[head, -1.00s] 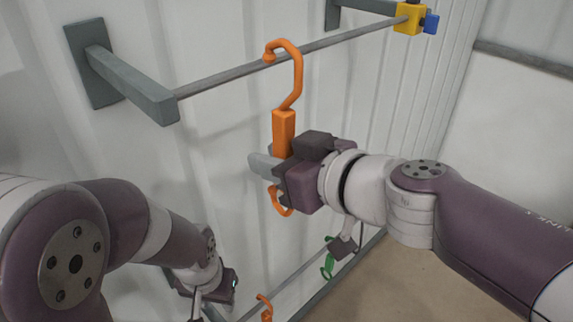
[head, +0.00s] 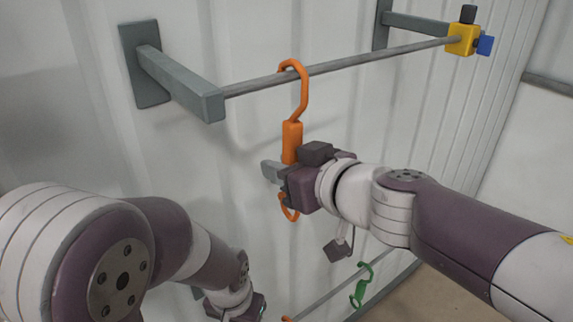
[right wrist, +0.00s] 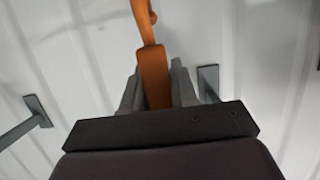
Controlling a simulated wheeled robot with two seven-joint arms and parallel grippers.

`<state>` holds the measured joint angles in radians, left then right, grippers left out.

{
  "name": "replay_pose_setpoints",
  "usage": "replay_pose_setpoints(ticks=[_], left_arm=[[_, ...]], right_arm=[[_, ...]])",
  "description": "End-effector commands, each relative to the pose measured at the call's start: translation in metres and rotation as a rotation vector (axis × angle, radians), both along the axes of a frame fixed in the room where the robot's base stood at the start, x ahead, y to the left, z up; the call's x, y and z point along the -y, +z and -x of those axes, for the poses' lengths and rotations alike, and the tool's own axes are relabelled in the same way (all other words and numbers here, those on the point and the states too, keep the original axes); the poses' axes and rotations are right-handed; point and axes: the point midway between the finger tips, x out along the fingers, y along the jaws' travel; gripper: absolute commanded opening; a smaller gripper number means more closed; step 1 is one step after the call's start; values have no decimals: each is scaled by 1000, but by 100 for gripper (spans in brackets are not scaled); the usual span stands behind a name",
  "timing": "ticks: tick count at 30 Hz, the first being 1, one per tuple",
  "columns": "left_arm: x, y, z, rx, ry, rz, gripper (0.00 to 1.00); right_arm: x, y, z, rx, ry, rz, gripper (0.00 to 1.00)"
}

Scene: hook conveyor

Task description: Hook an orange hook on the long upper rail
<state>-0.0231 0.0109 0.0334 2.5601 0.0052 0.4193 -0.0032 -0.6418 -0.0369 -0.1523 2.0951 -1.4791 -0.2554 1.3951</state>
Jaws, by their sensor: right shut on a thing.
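An orange hook (head: 292,140) hangs upright in my right gripper (head: 275,173), which is shut on its block-shaped body. Its curved top is at the long upper rail (head: 350,65) in the head view, with the arch just above the rail line. I cannot tell whether it touches the rail. The hook's lower loop shows below the gripper. In the right wrist view, the orange hook (right wrist: 154,80) stands between the grey fingers, its upper end cut off by the frame. My left gripper (head: 237,306) is low at the bottom edge, its fingers mostly out of frame.
A grey bracket (head: 180,78) holds the rail's left end. A yellow block (head: 463,40) with blue and dark parts is at its right end. A green hook (head: 361,285) hangs on a lower rail (head: 325,299). The corrugated wall (head: 60,110) is close behind.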

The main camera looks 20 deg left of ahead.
Motion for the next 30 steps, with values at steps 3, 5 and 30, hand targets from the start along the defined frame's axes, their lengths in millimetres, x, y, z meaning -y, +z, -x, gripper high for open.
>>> replay_pose_setpoints(ticks=[3,5,30], left_arm=[[0,-1,0,0,0,0,43],[0,0,0,0,0,0,43],[0,7,0,0,0,0,43]], right_arm=[[0,0,0,1,0,-1,0],[0,0,0,1,0,-1,0],[11,7,8,2,-2,-1,57]])
